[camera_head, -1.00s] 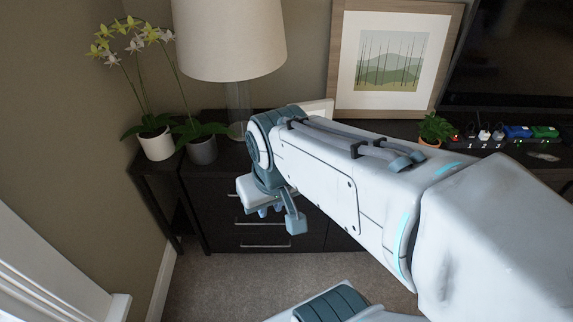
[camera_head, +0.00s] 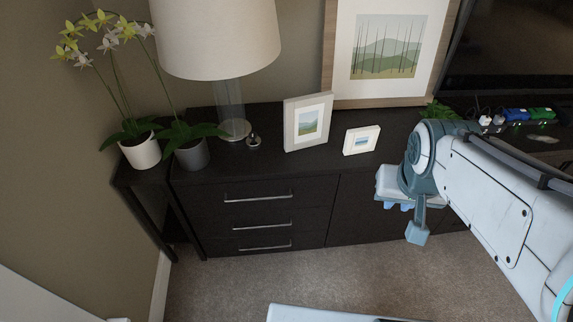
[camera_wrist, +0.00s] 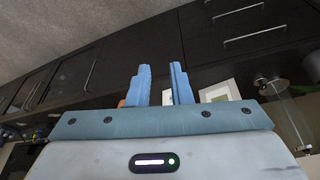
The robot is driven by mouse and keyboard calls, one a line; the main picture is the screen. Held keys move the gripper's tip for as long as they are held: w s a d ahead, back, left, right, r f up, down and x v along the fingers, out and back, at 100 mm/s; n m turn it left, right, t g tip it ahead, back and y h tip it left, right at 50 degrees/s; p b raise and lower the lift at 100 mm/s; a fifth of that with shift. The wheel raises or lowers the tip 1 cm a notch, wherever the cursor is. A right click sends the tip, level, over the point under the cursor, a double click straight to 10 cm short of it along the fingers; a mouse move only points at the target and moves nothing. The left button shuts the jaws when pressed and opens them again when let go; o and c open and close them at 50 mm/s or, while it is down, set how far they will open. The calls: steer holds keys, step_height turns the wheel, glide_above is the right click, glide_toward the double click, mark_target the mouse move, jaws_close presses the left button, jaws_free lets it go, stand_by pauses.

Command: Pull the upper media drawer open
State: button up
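The upper media drawer (camera_head: 300,194) is the top one in a dark cabinet, with a thin silver bar handle (camera_head: 258,198). It looks shut, flush with the drawers below. The handle also shows at upper right in the wrist view (camera_wrist: 255,36). My gripper (camera_head: 405,222) hangs in front of the cabinet, well to the right of the drawer, over the door section. In the wrist view its two blue fingers (camera_wrist: 160,68) stand apart with nothing between them. The gripper is clear of the handle.
Two small picture frames (camera_head: 308,122) (camera_head: 361,140), a glass-based lamp (camera_head: 230,105) and potted orchids (camera_head: 140,150) stand on or beside the cabinet top. Two lower drawers have similar handles (camera_head: 262,225) (camera_head: 265,246). Carpet (camera_head: 225,285) before the drawers is mostly free.

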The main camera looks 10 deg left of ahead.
steer(key=w+f+m+t+b, duration=0.2)
steer(key=w+f+b, duration=0.5)
steer(key=w+f, duration=0.4)
steer(key=m+t+y+b, duration=0.3)
steer(key=m+y+b, duration=0.2)
steer(key=y+b, duration=1.4)
glide_toward(264, 198)
steer(key=w+a+h+b, duration=0.1)
steer(key=a+b, duration=0.2)
steer(key=w+a+r+h+b, duration=0.1)
steer(key=w+a+h+b, duration=0.1)
steer(key=a+b, duration=0.1)
steer(key=w+a+h+b, duration=0.1)
steer(key=a+b, duration=0.2)
steer(key=shift+w+r, duration=0.15)
steer(key=shift+r, duration=0.05)
steer(key=shift+d, duration=0.1)
